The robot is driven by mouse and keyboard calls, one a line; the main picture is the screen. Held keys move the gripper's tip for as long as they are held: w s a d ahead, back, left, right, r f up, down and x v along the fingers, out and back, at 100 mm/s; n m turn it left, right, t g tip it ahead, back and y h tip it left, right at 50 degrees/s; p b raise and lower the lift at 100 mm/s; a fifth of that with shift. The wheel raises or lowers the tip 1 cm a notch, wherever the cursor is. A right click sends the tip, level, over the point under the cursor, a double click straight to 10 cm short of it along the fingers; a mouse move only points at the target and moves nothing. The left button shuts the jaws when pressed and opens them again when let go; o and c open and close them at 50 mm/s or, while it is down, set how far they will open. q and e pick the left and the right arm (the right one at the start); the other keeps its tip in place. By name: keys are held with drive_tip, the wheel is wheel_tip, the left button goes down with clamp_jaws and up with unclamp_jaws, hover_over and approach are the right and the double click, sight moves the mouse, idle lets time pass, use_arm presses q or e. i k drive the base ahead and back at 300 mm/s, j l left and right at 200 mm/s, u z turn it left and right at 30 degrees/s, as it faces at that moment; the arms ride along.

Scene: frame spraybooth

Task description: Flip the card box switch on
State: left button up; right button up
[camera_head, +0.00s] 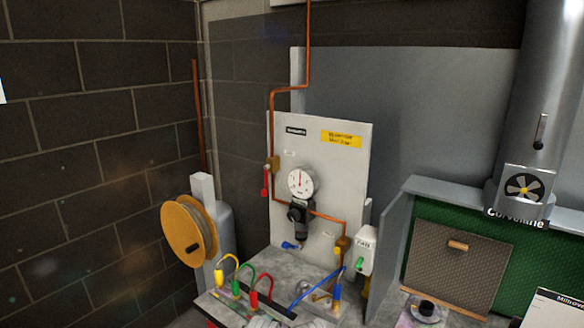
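A small white switch box (362,249) is fixed low at the right side of the upright grey panel. It has a short dark label and a small green part on its front that may be the switch. The label is too small to read, and I cannot tell if this is the card box or whether the switch is on or off.
The grey panel (352,165) carries a round gauge (301,183), copper pipe and a red-handled valve (265,182). Coloured hoses stand on the bench below. A yellow reel (188,232) is left; a metal duct (540,90) and green-backed booth (455,215) are right.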

sight(360, 261)
drive_tip(key=k+l+z, duration=0.1)
drive_tip(key=k, duration=0.3)
drive_tip(key=k+l, duration=0.35)
drive_tip(key=z, duration=2.1)
drive_tip(key=k+j, duration=0.1)
drive_tip(key=j, duration=0.35)
drive_tip(key=k+j, duration=0.1)
drive_tip(key=j, duration=0.3)
drive_tip(key=k+j, duration=0.1)
drive_tip(key=j, duration=0.35)
drive_tip(key=k+j, duration=0.1)
drive_tip(key=j, duration=0.35)
drive_tip(key=k+j, duration=0.1)
drive_tip(key=j, duration=0.3)
